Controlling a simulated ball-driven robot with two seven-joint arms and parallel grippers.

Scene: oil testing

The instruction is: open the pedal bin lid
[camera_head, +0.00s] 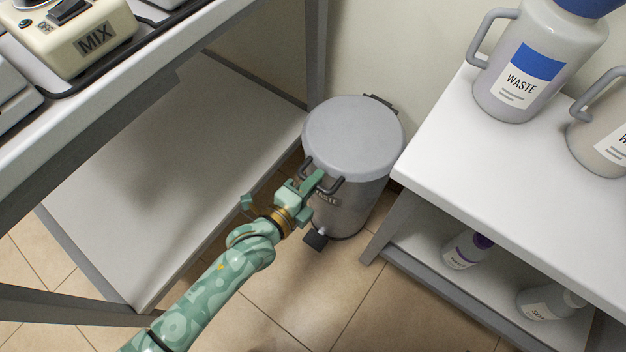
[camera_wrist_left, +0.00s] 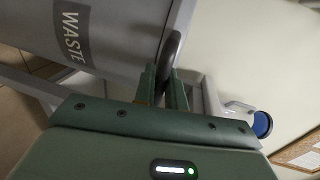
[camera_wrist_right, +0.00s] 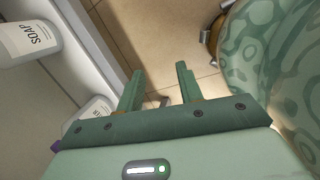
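The pedal bin (camera_head: 345,212) is a grey metal cylinder with a WASTE label, standing on the floor between the two tables. Its round grey lid (camera_head: 352,135) lies flat on top, shut. A dark handle (camera_head: 335,186) is at the front rim; the black pedal (camera_head: 316,241) shows at the bin's foot. My left gripper (camera_head: 317,184) is at this handle. In the left wrist view, its fingers (camera_wrist_left: 164,84) are close together on either side of the dark handle (camera_wrist_left: 172,48), apparently gripping it. My right gripper (camera_wrist_right: 158,88) is open and empty, seen only in the right wrist view.
A white table (camera_head: 430,165) with WASTE jugs (camera_head: 525,75) stands right of the bin, with bottles on its lower shelf. A bench with a MIX device (camera_head: 85,40) is at left. The tiled floor (camera_head: 300,310) in front is clear. A wall is behind the bin.

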